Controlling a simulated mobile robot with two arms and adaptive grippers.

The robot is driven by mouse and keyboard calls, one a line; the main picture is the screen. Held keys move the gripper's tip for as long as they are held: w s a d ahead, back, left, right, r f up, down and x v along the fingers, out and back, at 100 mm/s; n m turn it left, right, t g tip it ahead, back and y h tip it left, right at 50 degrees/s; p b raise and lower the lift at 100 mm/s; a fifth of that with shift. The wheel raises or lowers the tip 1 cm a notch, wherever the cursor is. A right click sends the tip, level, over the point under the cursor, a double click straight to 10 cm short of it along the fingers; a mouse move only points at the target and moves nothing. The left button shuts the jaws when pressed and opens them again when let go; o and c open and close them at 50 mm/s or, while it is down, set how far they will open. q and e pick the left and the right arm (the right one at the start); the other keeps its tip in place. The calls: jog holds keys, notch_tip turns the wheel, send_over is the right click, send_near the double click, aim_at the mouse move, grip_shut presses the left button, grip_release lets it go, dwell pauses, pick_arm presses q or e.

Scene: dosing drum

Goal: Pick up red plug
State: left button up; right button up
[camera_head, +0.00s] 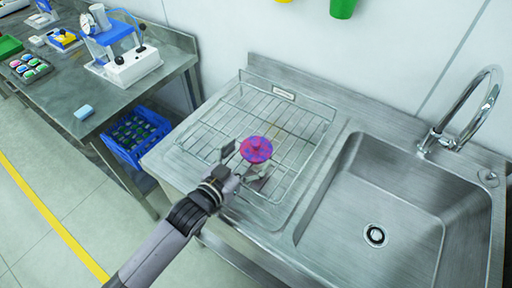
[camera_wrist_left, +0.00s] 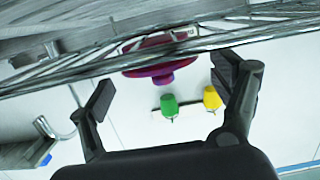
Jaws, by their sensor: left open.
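The red plug (camera_head: 256,149) is a round pinkish-red disc with blue-violet patches. In the head view it is at the wire rack on the steel drainboard, just beyond my left gripper (camera_head: 245,166). In the left wrist view the plug (camera_wrist_left: 158,60) shows as a dark red disc with a purple stub, partly covered by rack wires. My left gripper (camera_wrist_left: 164,81) is open, with one finger on each side of the plug's line and nothing between them. I cannot tell how far the plug is from the fingertips. My right gripper is not in view.
The wire rack (camera_head: 308,118) has raised rails around the plug. A sink basin (camera_head: 345,215) with a tap (camera_head: 490,95) lies to the right. A steel bench (camera_head: 180,48) with instruments and a blue crate (camera_head: 135,138) stand left. Green (camera_head: 342,8) and yellow items hang on the wall.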

aim_at(255, 149)
pick_arm(q)
jog(key=p+x, duration=0.1)
jog(key=x, duration=0.3)
jog(key=shift+w+d+r, duration=0.1)
jog(key=shift+c, duration=0.3)
jog(key=c, duration=0.8)
